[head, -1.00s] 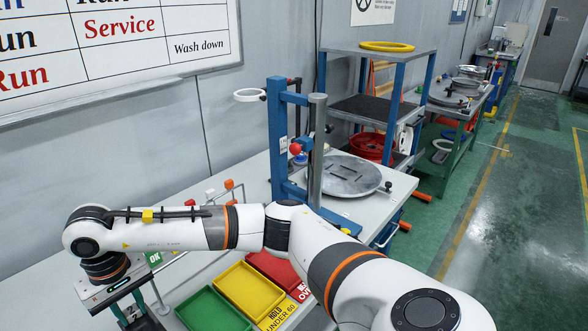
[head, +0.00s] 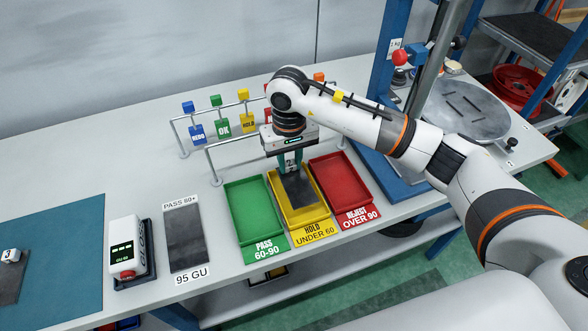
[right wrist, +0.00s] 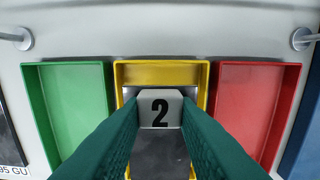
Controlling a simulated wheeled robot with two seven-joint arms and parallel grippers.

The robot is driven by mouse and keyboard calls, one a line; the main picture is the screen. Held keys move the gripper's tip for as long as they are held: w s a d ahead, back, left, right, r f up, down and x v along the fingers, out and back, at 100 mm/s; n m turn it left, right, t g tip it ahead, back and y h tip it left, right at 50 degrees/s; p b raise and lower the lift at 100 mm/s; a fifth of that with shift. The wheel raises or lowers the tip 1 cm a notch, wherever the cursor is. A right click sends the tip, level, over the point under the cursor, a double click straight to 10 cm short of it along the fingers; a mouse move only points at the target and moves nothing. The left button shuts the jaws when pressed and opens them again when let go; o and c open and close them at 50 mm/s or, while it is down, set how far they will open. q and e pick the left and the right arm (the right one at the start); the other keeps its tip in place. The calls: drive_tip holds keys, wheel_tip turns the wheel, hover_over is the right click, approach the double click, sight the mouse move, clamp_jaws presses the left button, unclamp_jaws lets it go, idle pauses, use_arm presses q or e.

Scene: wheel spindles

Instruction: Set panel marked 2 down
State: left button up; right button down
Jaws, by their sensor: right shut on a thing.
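The panel marked 2 (head: 299,190) is a dark flat plate with a white block grip (right wrist: 160,108) that bears a black 2. My right gripper (head: 290,164) is shut on that block, one finger on each side. The panel is over the yellow HOLD UNDER 60 tray (head: 318,215), within its side walls; it also shows below the block in the right wrist view (right wrist: 158,152). I cannot tell whether the panel touches the tray floor. My left gripper is not in view.
The green PASS tray (head: 255,208) and red REJECT tray (head: 342,192) flank the yellow one closely. A tag rack (head: 215,107) stands behind. A gloss meter (head: 128,252), a grey reference plate (head: 186,238) and a panel marked 3 (head: 12,270) lie to the left.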

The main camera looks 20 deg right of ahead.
sight(291, 169)
wheel_tip(291, 169, down, 4)
drive_tip(key=shift+d+r+p, duration=0.1)
drive_tip(key=shift+r+p, duration=0.05)
drive_tip(key=shift+p, duration=0.4)
drive_tip(key=shift+f, duration=0.3)
drive_tip(key=c, duration=1.6)
unclamp_jaws()
drive_tip(key=shift+b, duration=0.35)
drive_tip(key=o, duration=0.5)
drive_tip(key=shift+c, duration=0.2)
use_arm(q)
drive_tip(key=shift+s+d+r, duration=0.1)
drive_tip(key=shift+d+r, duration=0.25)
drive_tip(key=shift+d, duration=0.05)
use_arm(e)
drive_tip(key=shift+r+p, duration=0.2)
drive_tip(key=shift+p, duration=0.15)
drive_tip(key=shift+w+r+b, duration=0.1)
drive_tip(key=shift+r+b, duration=0.25)
use_arm(q)
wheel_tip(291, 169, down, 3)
drive_tip(key=b, duration=0.3)
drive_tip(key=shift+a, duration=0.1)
use_arm(e)
wheel_tip(291, 169, up, 11)
drive_tip(key=shift+r, duration=0.1)
